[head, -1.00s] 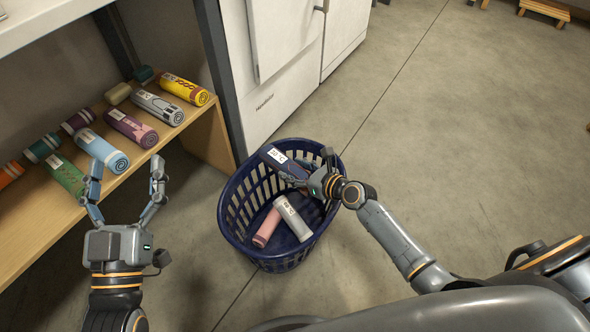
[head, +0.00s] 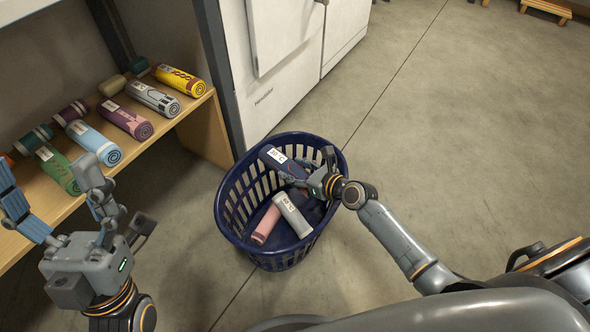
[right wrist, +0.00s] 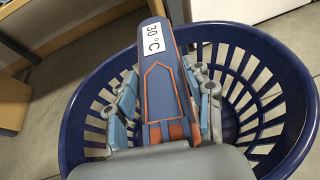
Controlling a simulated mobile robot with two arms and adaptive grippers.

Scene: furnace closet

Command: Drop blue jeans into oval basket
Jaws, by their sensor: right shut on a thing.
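The rolled blue jeans (head: 277,158), dark blue with a white 30 °C label, are in my right gripper (head: 308,172), which is shut on them at the oval basket's mouth. The right wrist view shows the jeans (right wrist: 158,85) between the fingers (right wrist: 165,105), with the basket's rim (right wrist: 75,125) around them. The dark blue oval basket (head: 228,232) stands on the floor. My left gripper (head: 48,192) is open and empty, in front of the shelf at the left.
A pink roll (head: 266,224) and a grey-white roll (head: 293,215) lie in the basket. Several coloured rolls lie on the wooden shelf (head: 176,122) at the left. A white appliance (head: 270,95) stands behind the basket.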

